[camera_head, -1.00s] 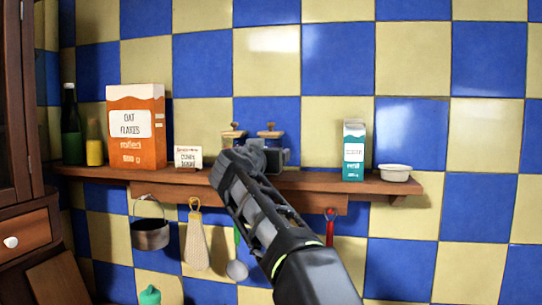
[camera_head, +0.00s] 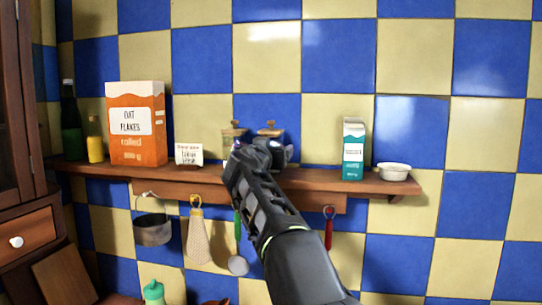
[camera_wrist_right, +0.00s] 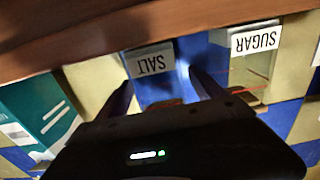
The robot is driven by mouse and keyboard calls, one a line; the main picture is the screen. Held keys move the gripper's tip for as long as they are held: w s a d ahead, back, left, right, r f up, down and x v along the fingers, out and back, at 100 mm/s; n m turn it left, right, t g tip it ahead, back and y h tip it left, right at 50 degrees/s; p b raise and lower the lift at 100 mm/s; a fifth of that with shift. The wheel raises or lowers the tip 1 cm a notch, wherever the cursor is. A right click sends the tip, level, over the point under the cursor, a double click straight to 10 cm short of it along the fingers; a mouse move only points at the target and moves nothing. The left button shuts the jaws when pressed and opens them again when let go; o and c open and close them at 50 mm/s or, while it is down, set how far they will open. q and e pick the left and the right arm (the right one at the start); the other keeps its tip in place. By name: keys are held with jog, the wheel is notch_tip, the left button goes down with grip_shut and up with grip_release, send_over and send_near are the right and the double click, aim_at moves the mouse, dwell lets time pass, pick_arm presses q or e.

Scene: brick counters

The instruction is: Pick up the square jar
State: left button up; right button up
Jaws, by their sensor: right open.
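Two glass jars with wooden lids stand side by side on the shelf, the left one (camera_head: 233,133) and the right one (camera_head: 270,131). My right gripper (camera_head: 264,152) is in front of them and hides most of their bodies. In the right wrist view, which is upside down, a jar labelled SALT (camera_wrist_right: 150,63) shows between the open fingers of my right gripper (camera_wrist_right: 162,92). A jar with flat sides labelled SUGAR (camera_wrist_right: 254,58) stands to its right there. I cannot tell whether the fingers touch the SALT jar. My left gripper is not in view.
The wooden shelf (camera_head: 330,181) also holds an oat flakes box (camera_head: 137,145), a small card box (camera_head: 189,154), bottles at left, a teal carton (camera_head: 353,150) and a white bowl (camera_head: 394,171). Utensils hang below. The tiled wall is close behind.

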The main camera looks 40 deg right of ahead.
grip_shut()
dwell(0.9)
